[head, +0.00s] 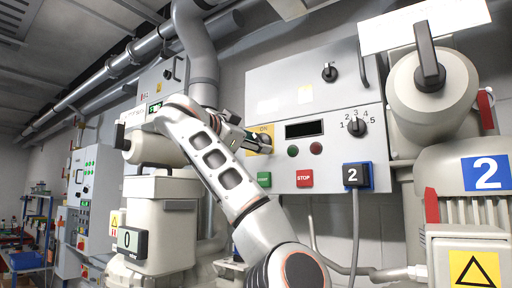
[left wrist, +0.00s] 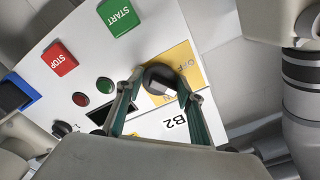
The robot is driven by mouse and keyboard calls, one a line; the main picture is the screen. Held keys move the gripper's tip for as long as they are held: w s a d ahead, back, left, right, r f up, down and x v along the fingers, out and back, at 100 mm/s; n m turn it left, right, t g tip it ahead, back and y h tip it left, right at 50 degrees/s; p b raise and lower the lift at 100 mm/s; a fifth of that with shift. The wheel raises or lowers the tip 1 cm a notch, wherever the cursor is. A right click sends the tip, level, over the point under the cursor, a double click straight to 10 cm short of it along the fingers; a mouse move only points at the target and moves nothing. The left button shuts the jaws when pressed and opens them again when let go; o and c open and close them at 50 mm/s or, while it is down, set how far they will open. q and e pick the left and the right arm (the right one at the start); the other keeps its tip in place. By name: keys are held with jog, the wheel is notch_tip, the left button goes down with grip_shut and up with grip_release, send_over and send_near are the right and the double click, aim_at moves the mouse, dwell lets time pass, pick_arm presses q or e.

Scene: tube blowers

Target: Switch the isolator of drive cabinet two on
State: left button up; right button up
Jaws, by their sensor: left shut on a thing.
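Drive cabinet two (head: 350,185) is the pale panel on the wall in the head view, with a blue-framed 2 tag at its lower right. Its isolator is a dark rotary knob (left wrist: 160,76) on a yellow plate (left wrist: 190,62) in the left wrist view. The plate (head: 267,131) shows only partly in the head view, behind my left gripper (head: 255,138). My left gripper (left wrist: 161,84) is shut on the knob, one finger on each side. The fingers partly cover the plate's lettering, and I cannot tell the knob's exact setting. My right gripper is out of view.
The cabinet also has a green START button (head: 264,179), a red STOP button (head: 304,178), indicator lamps, a dark display (head: 304,129) and a numbered selector (head: 357,126).

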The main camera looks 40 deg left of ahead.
pick_arm(q)
jog(key=shift+w+m+b, duration=0.1)
jog(key=shift+m+b, duration=0.75)
jog(key=shift+m, duration=2.55)
jog(key=shift+f, duration=0.1)
jog(key=o, duration=1.1)
jog(key=shift+c, duration=0.2)
jog(key=s+d, duration=0.1)
jog(key=s, duration=1.1)
jog(key=shift+d, duration=0.2)
